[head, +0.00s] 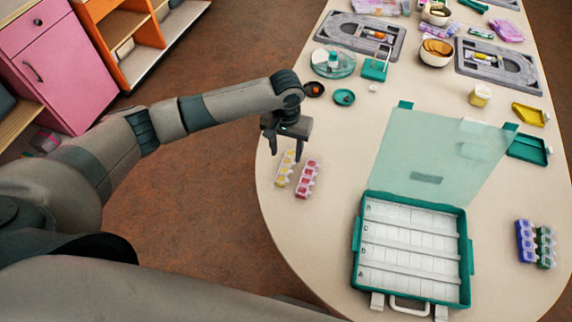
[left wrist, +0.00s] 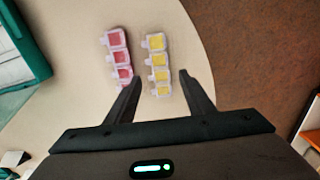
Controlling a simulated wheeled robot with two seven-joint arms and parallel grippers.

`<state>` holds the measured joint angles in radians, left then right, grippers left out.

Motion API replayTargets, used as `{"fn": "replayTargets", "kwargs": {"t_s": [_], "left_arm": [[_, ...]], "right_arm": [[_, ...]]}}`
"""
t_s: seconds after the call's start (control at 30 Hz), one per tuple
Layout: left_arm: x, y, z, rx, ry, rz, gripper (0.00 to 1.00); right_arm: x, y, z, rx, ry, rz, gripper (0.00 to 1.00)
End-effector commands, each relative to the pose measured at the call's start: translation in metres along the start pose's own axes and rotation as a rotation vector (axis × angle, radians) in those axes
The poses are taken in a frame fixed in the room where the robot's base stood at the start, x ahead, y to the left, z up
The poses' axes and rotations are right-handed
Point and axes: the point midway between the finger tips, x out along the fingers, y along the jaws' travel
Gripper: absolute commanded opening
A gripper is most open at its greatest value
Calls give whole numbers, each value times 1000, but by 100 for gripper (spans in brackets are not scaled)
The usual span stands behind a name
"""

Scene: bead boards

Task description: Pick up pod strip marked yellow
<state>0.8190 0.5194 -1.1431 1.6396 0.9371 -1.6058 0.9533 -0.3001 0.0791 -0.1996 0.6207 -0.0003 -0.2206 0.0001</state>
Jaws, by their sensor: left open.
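The yellow pod strip (head: 284,168) lies on the table near its left edge. It has a row of pods with yellow tops in a pale casing. The pink-red pod strip (head: 308,179) lies just to its right. My left gripper (head: 287,154) is open above the far end of the yellow strip. In the left wrist view the yellow strip (left wrist: 158,64) lies between the directions of the two open fingers (left wrist: 158,82), and the pink-red strip (left wrist: 117,57) lies left of it. I cannot tell the exact height of the fingers. My right gripper is not in view.
A teal case (head: 412,245) with a white compartment tray stands open at the right, its clear lid (head: 436,150) raised. Purple (head: 525,241) and green (head: 545,246) strips lie at the far right. Small teal dishes and grey boards are farther back. The table around the two strips is clear.

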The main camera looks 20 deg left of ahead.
Motion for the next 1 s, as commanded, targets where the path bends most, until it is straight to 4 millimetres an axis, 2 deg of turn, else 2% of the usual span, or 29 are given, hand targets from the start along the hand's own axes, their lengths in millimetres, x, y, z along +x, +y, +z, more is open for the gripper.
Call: {"fn": "replayTargets", "kwargs": {"t_s": [0.13, 0.63, 0.83, 1.0], "left_arm": [[10, 0, 1, 0, -1, 0, 48], [18, 0, 1, 1, -1, -1, 48], [40, -1, 3, 0, -3, -3, 48], [60, 0, 3, 1, -2, -1, 48]], "right_arm": [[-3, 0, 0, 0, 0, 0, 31], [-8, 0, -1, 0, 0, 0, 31], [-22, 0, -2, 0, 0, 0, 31], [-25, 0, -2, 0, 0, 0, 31]]}}
